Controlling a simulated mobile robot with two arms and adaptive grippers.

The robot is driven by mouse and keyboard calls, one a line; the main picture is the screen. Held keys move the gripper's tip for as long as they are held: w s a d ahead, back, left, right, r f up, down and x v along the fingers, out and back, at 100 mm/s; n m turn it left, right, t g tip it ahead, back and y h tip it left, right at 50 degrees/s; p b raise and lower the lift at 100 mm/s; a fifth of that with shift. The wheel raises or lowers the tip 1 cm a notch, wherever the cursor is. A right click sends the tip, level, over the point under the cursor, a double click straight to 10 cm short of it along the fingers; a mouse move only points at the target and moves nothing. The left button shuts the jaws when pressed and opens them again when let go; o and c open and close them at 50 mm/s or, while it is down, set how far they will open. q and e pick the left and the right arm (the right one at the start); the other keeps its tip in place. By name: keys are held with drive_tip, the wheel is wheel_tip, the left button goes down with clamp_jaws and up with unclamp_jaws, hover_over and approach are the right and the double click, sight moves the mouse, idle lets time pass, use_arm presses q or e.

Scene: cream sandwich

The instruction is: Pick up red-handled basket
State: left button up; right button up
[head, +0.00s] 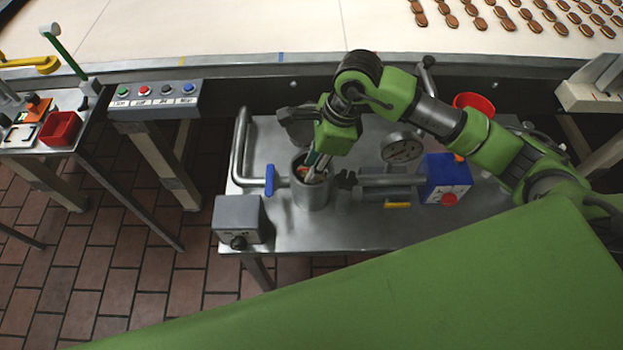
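A steel cylindrical pot (309,193) stands on the metal table. My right gripper (314,166) points down into its mouth, with its fingertips at or inside the rim. Small reddish-orange and pale bits show inside the pot around the fingertips. I cannot tell whether they belong to the red-handled basket, and no whole basket is plain to see. The gripper's fingers are too small and partly hidden to tell whether they are open or shut. My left gripper is not in view.
The metal table (345,233) carries pipes, a blue valve lever (269,180), a gauge (402,147), a blue box with a red button (446,180) and a grey box (239,220). A red container (474,103) stands behind my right arm. A conveyor (200,30) runs behind.

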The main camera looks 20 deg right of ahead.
clamp_jaws()
drive_tip(key=shift+r, duration=0.1)
